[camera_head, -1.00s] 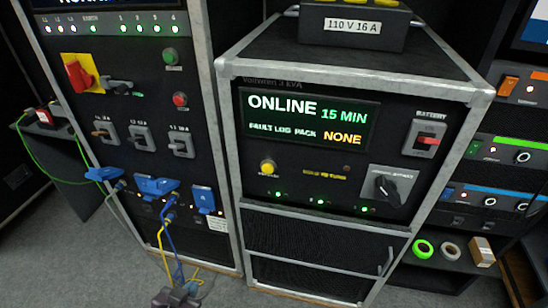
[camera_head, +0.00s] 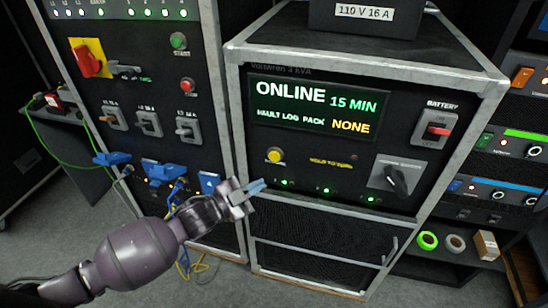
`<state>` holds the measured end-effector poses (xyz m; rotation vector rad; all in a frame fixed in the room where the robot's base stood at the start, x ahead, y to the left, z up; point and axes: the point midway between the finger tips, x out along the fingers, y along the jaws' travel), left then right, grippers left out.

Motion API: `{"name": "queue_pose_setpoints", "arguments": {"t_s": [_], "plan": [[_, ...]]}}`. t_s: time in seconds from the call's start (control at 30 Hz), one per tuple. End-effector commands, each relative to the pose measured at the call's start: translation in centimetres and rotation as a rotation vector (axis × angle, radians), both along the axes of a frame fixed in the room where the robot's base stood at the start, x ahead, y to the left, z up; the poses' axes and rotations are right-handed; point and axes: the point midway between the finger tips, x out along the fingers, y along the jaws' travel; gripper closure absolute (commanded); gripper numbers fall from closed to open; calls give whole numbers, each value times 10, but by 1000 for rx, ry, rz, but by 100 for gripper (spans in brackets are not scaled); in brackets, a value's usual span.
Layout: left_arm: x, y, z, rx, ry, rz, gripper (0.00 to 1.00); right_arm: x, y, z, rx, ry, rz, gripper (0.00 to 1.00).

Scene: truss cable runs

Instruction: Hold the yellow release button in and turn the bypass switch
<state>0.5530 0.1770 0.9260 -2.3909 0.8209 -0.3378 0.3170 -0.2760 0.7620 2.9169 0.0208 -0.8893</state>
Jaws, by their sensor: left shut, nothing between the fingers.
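The yellow release button (camera_head: 275,155) sits at the lower left of the UPS front panel, under the screen. The bypass switch (camera_head: 398,178) is a black rotary knob on a grey plate at the panel's lower right; its handle slants down to the right. My left gripper (camera_head: 258,187) is shut and empty. Its tips are below and a little left of the yellow button in the picture, apart from it. My right gripper is not in view.
The screen (camera_head: 318,107) reads ONLINE, 15 MIN, and FAULT LOG PACK NONE. A red battery switch (camera_head: 436,131) is above the bypass switch. A distribution rack (camera_head: 140,100) with blue plugs and cables stands at left. Tape rolls (camera_head: 428,240) lie on a shelf at right.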

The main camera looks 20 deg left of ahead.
Motion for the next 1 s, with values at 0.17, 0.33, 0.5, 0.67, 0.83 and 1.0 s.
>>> {"name": "queue_pose_setpoints", "arguments": {"t_s": [0.17, 0.33, 0.5, 0.67, 0.83, 1.0], "plan": [[-12, -7, -3, -35, -44, -79, 100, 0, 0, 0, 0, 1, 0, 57], [-16, -10, 3, -61, -70, -111, 100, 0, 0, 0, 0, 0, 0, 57], [-17, -11, 4, -67, -71, -114, 100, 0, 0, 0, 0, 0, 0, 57], [-17, -11, 4, -66, -71, -113, 100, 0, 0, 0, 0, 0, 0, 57], [-11, -11, 4, -66, -71, -113, 100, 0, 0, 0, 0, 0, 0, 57], [6, -11, 5, -65, -72, -112, 100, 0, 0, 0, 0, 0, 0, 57]]}}
